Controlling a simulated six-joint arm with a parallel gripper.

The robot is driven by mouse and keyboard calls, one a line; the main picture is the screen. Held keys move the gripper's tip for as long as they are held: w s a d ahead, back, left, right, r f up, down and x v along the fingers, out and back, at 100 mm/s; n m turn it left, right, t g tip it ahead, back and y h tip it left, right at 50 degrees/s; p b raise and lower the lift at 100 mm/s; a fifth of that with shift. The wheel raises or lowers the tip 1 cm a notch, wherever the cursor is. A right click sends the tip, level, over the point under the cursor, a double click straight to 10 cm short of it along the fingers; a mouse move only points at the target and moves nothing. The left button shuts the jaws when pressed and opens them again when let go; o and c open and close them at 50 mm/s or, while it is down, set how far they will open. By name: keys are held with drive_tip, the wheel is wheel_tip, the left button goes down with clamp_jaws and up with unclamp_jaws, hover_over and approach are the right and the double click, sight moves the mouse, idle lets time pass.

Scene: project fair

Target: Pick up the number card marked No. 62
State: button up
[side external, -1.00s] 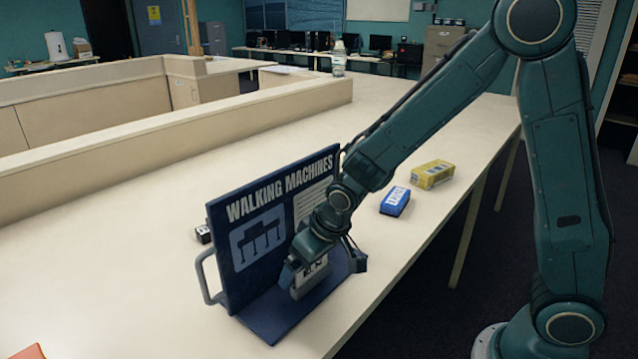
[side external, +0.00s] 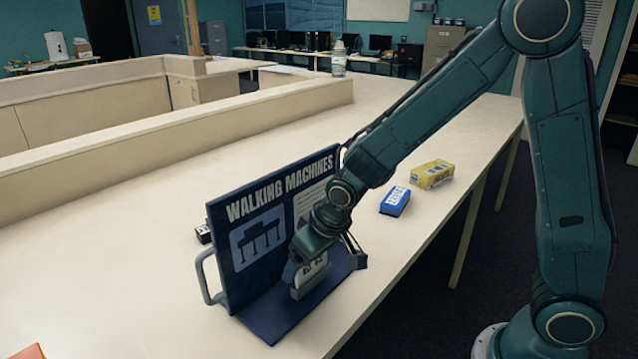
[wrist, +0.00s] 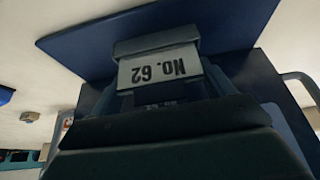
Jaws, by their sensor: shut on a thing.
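The white number card marked No. 62 (wrist: 161,66) shows upside down in the wrist view, with a grey block (wrist: 155,45) along its edge. In the side view the card (side external: 315,269) stands low in front of the dark blue WALKING MACHINES board (side external: 262,215), partly covered by my gripper. My gripper (side external: 322,264) is shut on the card; in the wrist view its fingers (wrist: 168,90) lie at the card's two sides. The grey block (side external: 311,284) is at or just above the board's blue base; I cannot tell whether they touch.
The board stands upright close behind my gripper, with a grey handle (side external: 206,280) on its left. A blue box (side external: 395,201) and a yellow box (side external: 432,174) lie to the right near the table edge. A small black-and-white object (side external: 203,234) sits behind the board.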

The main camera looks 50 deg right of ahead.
wheel_tip(320, 180, up, 19)
drive_tip(key=shift+r, duration=0.2)
idle(0.4)
drive_tip(key=shift+w+r, duration=0.1)
idle(0.5)
